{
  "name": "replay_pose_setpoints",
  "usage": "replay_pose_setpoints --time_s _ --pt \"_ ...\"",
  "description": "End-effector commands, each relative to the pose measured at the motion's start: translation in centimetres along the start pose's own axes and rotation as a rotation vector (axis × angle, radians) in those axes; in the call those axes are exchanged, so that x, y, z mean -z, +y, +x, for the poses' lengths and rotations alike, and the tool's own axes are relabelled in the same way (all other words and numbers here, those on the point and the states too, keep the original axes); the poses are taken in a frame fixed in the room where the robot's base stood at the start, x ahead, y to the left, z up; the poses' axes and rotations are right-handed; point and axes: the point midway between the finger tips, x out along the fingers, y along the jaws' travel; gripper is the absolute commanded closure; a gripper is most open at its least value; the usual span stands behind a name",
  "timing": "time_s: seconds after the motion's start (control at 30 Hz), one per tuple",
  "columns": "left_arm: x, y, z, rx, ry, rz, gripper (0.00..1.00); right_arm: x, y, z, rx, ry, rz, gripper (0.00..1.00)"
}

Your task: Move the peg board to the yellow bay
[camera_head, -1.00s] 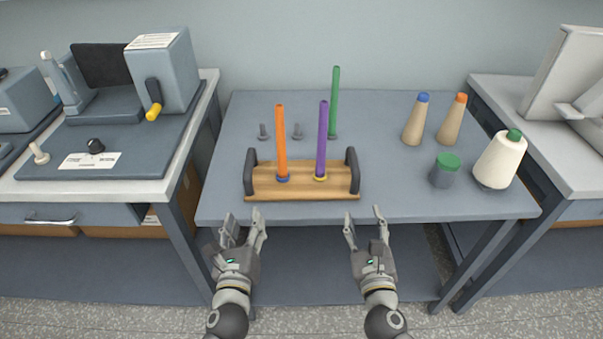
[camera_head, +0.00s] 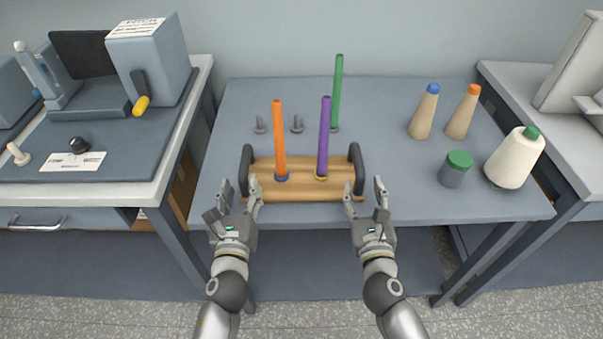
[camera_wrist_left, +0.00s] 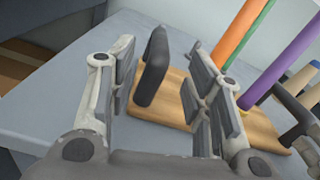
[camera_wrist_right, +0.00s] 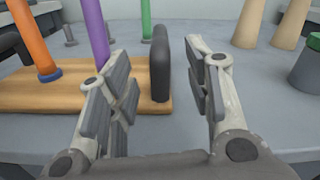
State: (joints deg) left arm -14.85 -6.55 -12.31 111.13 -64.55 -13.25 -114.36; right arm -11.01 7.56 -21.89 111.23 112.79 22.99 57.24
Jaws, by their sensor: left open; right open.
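The peg board (camera_head: 302,190) is a wooden board with a dark handle at each end, standing near the table's front edge. An orange rod (camera_head: 279,140) and a purple rod (camera_head: 323,135) stand upright on it. My left gripper (camera_head: 238,187) is open at the left handle (camera_head: 246,165), which shows between its fingers in the left wrist view (camera_wrist_left: 152,66). My right gripper (camera_head: 365,187) is open at the right handle (camera_head: 356,165), which shows between its fingers in the right wrist view (camera_wrist_right: 160,62). I see no yellow bay.
Behind the board a green rod (camera_head: 337,95) stands on a peg beside two short grey pegs (camera_head: 297,124). To the right are two tan cones (camera_head: 423,115), a green-lidded jar (camera_head: 454,172) and a cream spool (camera_head: 514,160). Side benches flank the grey table (camera_head: 420,202).

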Motion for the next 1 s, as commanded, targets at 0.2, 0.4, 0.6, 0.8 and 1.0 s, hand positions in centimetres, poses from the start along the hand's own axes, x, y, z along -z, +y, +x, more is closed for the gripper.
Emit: replay_pose_setpoints --time_s 0.2,0.4,0.6,0.8,1.0 --pt "-0.1 0.0 3.3 0.000 -0.002 0.001 0.54 -0.2 0.0 3.3 0.001 -0.003 -0.001 0.54" --pt "-0.1 0.1 6.5 -0.001 -0.001 0.000 0.54 -0.2 0.0 6.5 0.001 -0.003 -0.001 0.54" --pt "0.0 0.0 8.8 -0.001 0.000 0.001 0.54 -0.1 0.0 8.9 0.001 -0.002 0.000 0.54" --pt "0.0 0.1 9.8 -0.001 0.001 0.000 0.54 -0.1 0.0 9.8 0.001 -0.001 0.000 0.54" --pt "0.0 0.1 9.8 -0.001 0.001 0.000 0.54 -0.1 0.0 9.9 0.001 -0.001 0.000 0.54"
